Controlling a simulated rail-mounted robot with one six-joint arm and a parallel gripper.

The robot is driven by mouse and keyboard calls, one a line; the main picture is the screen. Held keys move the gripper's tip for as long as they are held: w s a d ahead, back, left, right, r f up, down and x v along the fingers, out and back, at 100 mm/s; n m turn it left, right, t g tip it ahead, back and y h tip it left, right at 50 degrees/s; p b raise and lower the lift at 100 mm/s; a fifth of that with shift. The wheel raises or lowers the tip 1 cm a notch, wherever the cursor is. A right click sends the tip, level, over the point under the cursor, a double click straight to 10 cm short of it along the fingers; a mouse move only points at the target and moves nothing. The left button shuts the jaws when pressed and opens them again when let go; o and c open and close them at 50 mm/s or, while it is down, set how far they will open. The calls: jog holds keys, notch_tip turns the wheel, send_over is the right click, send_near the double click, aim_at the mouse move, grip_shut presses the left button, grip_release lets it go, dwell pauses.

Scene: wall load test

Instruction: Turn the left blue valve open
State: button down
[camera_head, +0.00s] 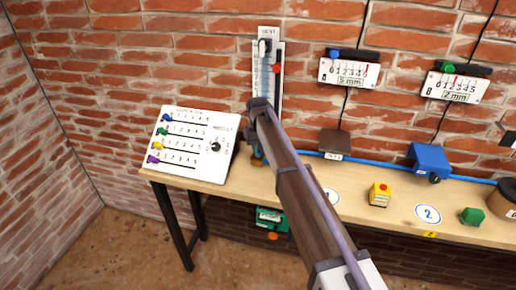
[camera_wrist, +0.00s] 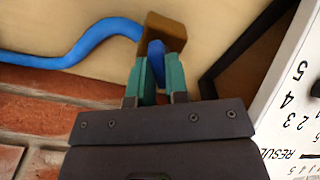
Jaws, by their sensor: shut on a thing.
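The left blue valve has a blue handle (camera_wrist: 155,52) and a brown-gold body (camera_wrist: 168,28) on the bench in the wrist view. My gripper (camera_wrist: 155,66) has its two teal fingers on either side of the blue handle and is shut on it. A blue hose (camera_wrist: 75,50) runs up to the valve body. In the head view, my arm covers most of the valve and the fingers; only a small gold and blue bit (camera_head: 257,160) shows beside the arm. The handle's exact angle is hard to tell there.
A white panel (camera_head: 196,150) with coloured sliders stands close left of the valve. A vertical gauge (camera_head: 266,60) is on the brick wall behind. Right along the bench (camera_head: 355,208) are a brown block (camera_head: 335,142), a blue box (camera_head: 430,159), a yellow button box (camera_head: 380,194) and a green block (camera_head: 472,216).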

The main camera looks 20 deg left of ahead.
jog(key=n, duration=0.5)
jog(key=shift+n, duration=0.3)
jog(key=n, duration=0.5)
jog(key=shift+n, duration=0.4)
jog(key=c, duration=1.1)
grip_release()
jog(key=shift+r, duration=0.1)
notch_tip(320, 180, up, 11)
jog(key=p, duration=1.1)
